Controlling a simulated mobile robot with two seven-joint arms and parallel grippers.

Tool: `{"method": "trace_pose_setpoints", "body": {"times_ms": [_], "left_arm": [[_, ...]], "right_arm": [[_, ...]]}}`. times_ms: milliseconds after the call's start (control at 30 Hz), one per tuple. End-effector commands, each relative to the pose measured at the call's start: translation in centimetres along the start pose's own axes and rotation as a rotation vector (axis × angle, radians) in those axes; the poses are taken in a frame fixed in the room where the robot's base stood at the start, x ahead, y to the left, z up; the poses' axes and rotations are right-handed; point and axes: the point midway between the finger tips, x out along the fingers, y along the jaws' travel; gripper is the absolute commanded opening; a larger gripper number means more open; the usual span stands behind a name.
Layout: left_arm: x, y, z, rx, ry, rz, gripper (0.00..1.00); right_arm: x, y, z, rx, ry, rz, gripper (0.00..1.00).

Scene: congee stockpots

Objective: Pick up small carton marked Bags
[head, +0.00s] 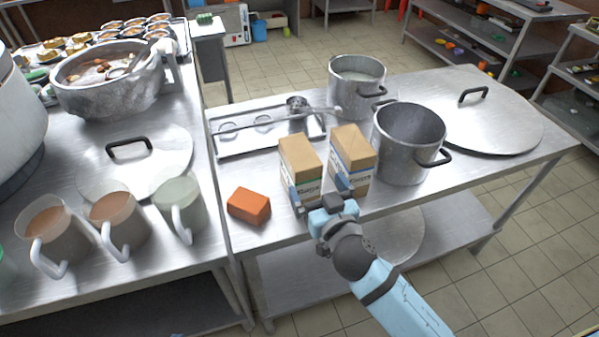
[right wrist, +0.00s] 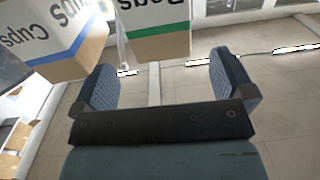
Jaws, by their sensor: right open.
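Two brown-topped cartons stand upright side by side on the right steel table. The left one, with a green stripe, is the Bags carton (head: 301,155); it also shows upside down in the right wrist view (right wrist: 153,28). The other, with a blue stripe, is the Cups carton (head: 353,146), at the left edge of the right wrist view (right wrist: 60,35). My right gripper (head: 320,193) is open at the near side of the cartons, its fingers spread about the Bags carton's width. In the right wrist view (right wrist: 163,75) nothing is gripped. My left gripper is not in view.
An orange block (head: 249,206) lies left of the Bags carton. An open pot (head: 405,150) stands close right of the Cups carton. A tray (head: 240,145) with a ladle lies behind. Several handled jugs (head: 180,205) stand on the left counter.

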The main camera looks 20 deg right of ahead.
Motion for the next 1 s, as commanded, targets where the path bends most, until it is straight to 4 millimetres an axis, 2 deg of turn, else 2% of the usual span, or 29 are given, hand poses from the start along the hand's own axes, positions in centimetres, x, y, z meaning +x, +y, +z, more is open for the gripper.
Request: {"method": "trace_pose_setpoints", "body": {"times_ms": [100, 367, 633, 933, 967, 1000], "left_arm": [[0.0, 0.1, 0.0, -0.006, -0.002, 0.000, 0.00], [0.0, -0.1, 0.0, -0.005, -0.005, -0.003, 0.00], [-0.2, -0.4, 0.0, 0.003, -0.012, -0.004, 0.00], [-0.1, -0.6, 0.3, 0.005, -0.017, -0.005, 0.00], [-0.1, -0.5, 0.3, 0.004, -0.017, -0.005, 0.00], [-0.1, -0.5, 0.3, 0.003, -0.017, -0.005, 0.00]], "right_arm": [[1.8, -0.1, 0.0, -0.001, 0.000, -0.001, 1.00], [3.6, 0.0, 0.1, -0.002, 0.000, -0.001, 1.00], [7.3, -0.1, 0.3, -0.001, -0.001, 0.000, 1.00], [7.9, -0.1, 0.5, 0.000, -0.003, 0.000, 1.00], [7.9, -0.1, 0.5, 0.000, -0.003, 0.000, 0.98], [7.9, -0.1, 0.5, 0.000, -0.003, 0.000, 0.89]]}}
